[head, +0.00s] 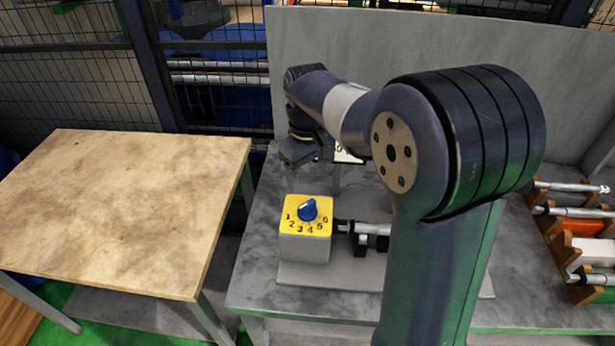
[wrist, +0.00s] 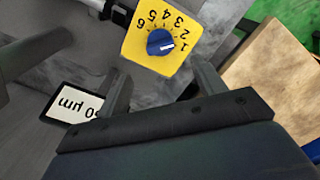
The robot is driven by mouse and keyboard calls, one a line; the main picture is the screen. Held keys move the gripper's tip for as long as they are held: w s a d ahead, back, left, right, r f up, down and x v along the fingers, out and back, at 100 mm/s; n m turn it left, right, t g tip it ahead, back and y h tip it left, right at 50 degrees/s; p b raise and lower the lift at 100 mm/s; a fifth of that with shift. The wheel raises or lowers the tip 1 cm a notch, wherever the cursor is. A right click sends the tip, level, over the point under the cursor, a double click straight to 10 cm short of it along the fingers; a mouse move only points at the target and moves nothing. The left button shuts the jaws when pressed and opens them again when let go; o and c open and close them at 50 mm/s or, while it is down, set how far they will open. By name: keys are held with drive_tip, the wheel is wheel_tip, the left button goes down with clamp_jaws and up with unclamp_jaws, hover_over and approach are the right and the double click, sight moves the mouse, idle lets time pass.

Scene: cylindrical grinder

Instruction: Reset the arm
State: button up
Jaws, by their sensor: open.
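My arm reaches over the grey bench (head: 250,290) from the right of the head view. My gripper (head: 300,165) hangs above the bench, behind the yellow dial box, apart from it. In the wrist view my gripper (wrist: 163,82) shows its two fingers spread, with nothing between them. The yellow dial (head: 296,226) has numbers 1 to 6 and a blue knob (head: 307,208). The dial (wrist: 137,48) also shows in the wrist view, where the knob's white mark (wrist: 168,45) points near 1.
A small white display reading in µm (wrist: 75,103) stands behind the dial, partly hidden in the head view. An empty wooden table (head: 110,205) is at left. A rack with metal shafts (head: 575,212) is at right. A grey panel (head: 420,45) and mesh fence stand behind.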

sight(308, 203)
wheel_tip(308, 203, down, 11)
drive_tip(key=shift+p, duration=0.55)
drive_tip(key=shift+r, duration=0.1)
